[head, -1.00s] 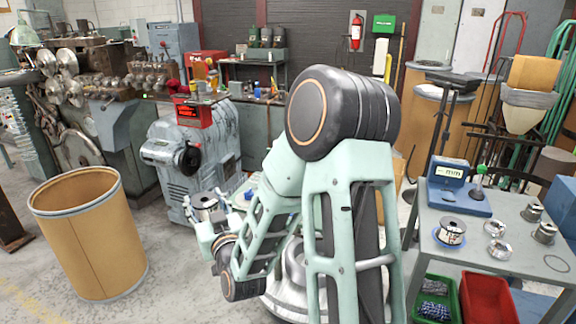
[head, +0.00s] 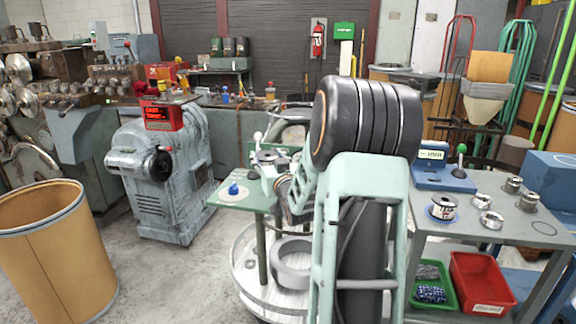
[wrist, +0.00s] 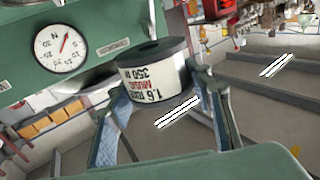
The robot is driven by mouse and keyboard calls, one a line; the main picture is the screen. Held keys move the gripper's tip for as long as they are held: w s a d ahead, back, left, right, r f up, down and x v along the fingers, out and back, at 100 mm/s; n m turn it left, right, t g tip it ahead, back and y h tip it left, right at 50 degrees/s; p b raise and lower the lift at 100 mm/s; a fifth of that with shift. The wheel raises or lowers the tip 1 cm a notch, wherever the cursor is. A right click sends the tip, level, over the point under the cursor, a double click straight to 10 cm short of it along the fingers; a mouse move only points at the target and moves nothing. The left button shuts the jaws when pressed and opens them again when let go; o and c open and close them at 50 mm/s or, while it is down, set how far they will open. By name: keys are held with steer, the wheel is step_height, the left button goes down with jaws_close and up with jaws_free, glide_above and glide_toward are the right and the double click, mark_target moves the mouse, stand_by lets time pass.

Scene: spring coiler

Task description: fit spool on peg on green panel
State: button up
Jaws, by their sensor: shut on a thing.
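My gripper (wrist: 157,112) is shut on a dark-topped spool (wrist: 153,72) with a white printed label, one finger on each side of it. The spool is tilted in the wrist view, with a dark hole in its top. A green panel (wrist: 112,18) with a round white dial (wrist: 60,50) lies behind and to the left of the spool. In the head view my arm hides most of the gripper and the held spool. A green stand (head: 262,203) with a blue knob-like piece (head: 233,189) on a white disc is beside my arm.
A grey table (head: 510,215) on the right bears another labelled spool (head: 443,207), metal parts and a blue meter (head: 431,165). Red (head: 481,283) and green bins are below. A cardboard drum (head: 55,245) and a grey machine (head: 160,175) stand left, with bare floor between.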

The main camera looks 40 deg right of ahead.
steer(key=s+d+h, duration=0.1)
steer(key=s+d, duration=0.1)
steer(key=d, duration=0.4)
steer(key=shift+m+g, duration=0.3)
steer(key=shift+w+d+f+b, duration=0.1)
steer(key=shift+f+b, duration=1.6)
steer(key=shift+f, duration=0.6)
steer(key=shift+b, duration=0.6)
steer(key=shift+f+b, duration=1.75)
steer(key=shift+b, duration=0.1)
steer(key=o, duration=1.6)
steer(key=shift+f, duration=0.15)
steer(key=v, duration=1.2)
